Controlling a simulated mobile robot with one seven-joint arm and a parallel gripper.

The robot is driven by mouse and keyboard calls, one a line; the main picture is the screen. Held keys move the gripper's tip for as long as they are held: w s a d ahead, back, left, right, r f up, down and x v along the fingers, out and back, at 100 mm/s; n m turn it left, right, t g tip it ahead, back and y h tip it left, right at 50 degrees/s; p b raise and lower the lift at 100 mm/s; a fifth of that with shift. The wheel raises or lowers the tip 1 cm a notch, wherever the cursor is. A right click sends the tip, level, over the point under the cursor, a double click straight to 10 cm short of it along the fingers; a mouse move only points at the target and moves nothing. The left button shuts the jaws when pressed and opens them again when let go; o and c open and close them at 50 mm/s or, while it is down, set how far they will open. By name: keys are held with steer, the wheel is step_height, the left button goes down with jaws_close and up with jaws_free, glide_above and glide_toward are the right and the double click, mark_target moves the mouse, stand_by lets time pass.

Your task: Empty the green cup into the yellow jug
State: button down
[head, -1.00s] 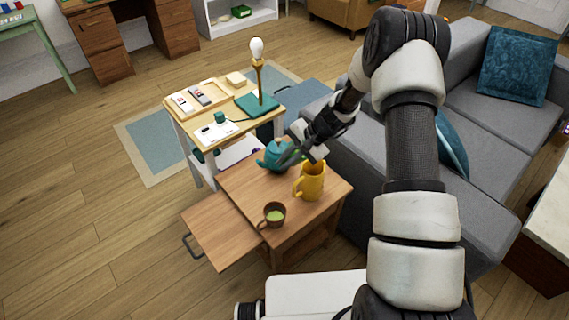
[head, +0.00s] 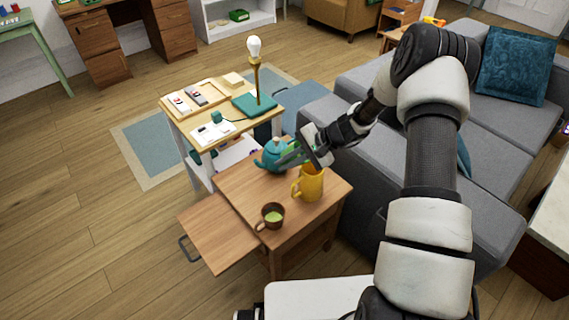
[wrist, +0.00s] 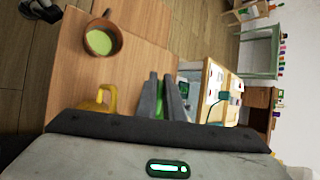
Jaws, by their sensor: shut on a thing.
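The yellow jug (head: 311,183) stands upright on the small wooden table; part of it shows in the wrist view (wrist: 100,104). My gripper (head: 288,157) is above the table, behind and left of the jug's mouth and in front of the teal teapot (head: 271,158) in the head view. Its fingers (wrist: 163,100) are closed on a green thing, seen only as a sliver between them. It may be the green cup, but its shape and contents are hidden. A brown mug (head: 265,222) with light green contents stands near the table's front edge; it shows in the wrist view too (wrist: 113,52).
The wooden table (head: 237,192) has an open leaf or drawer (head: 215,240) at its left. A cart (head: 190,118) with a tray, a lamp (head: 257,75) and small items stands behind it. A grey sofa (head: 350,175) borders the right side.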

mark_target(291, 160)
steer(key=shift+d+r+y+b, duration=0.25)
steer(key=shift+r+y, duration=0.2)
steer(key=shift+y, duration=0.25)
steer(key=shift+d+r+y+b, duration=0.25)
steer(key=shift+r+y, duration=0.15)
steer(key=shift+y, duration=0.3)
steer(key=shift+s+d+t+b, duration=0.1)
steer(key=shift+d+t+b, duration=0.1)
steer(key=shift+t+b, duration=0.3)
steer(key=shift+r+y, duration=0.2)
steer(key=shift+y, duration=0.1)
steer(key=shift+d+f+b, duration=0.1)
steer(key=shift+b, duration=0.3)
steer(key=shift+r+y, duration=0.3)
steer(key=shift+y, duration=0.1)
steer(key=shift+d+f+b, duration=0.1)
steer(key=shift+d+b, duration=0.1)
steer(key=shift+b, duration=0.4)
steer(key=shift+r, duration=0.25)
